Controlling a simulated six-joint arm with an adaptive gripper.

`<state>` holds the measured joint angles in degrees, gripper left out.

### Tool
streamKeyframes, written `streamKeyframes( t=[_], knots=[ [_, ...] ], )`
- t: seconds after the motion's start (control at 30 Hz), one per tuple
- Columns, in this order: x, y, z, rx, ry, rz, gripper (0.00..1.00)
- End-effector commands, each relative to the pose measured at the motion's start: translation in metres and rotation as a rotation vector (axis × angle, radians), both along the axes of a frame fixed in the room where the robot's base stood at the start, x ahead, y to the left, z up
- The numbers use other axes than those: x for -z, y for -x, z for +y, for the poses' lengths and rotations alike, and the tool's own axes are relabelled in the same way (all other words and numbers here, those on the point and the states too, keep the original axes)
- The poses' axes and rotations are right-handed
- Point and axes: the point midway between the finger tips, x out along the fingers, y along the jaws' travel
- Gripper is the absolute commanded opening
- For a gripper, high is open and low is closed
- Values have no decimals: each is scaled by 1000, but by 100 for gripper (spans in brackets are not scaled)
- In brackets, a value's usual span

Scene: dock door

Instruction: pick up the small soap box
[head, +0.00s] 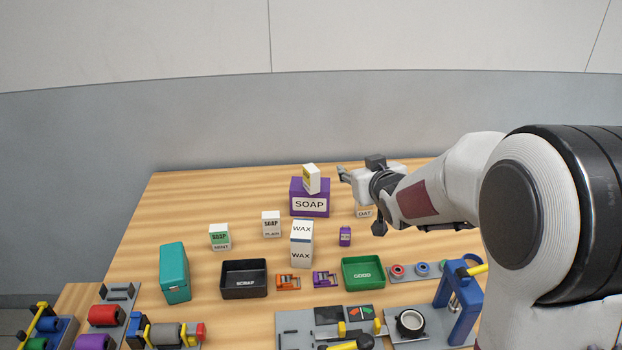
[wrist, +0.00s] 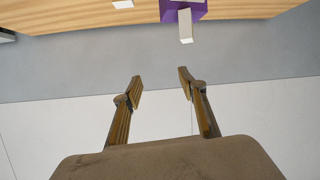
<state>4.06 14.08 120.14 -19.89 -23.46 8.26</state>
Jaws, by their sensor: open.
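White boxes marked SOAP MINT (head: 220,237) and SOAP PLAIN (head: 271,224) stand nearer. A box marked OAT (head: 364,211) is partly hidden below my arm. A small purple box (head: 345,236) has a label too small to read. My gripper (head: 342,174) is open and empty, just right of the box on top. In the wrist view my gripper (wrist: 160,83) points past the purple box (wrist: 193,9) and white box (wrist: 186,27).
Stacked WAX boxes (head: 301,244) stand mid-table. A black SCRAP tray (head: 244,294), a teal box (head: 174,273) and a green GOOD tray (head: 363,288) stand nearer. Fixtures line the front. The wooden table (head: 200,190) is clear at the back left, before a grey wall.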

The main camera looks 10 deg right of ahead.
Motion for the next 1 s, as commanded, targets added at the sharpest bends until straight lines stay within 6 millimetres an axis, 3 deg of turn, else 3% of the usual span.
streamKeyframes(
  t=[0.2, 0.5, 1.0],
  knots=[
    [21, -33, 10, -53, -23, -69, 42],
    [51, -68, 25, -134, -70, -168, 42],
    [106, -93, 51, -265, -180, -314, 42]
  ],
)
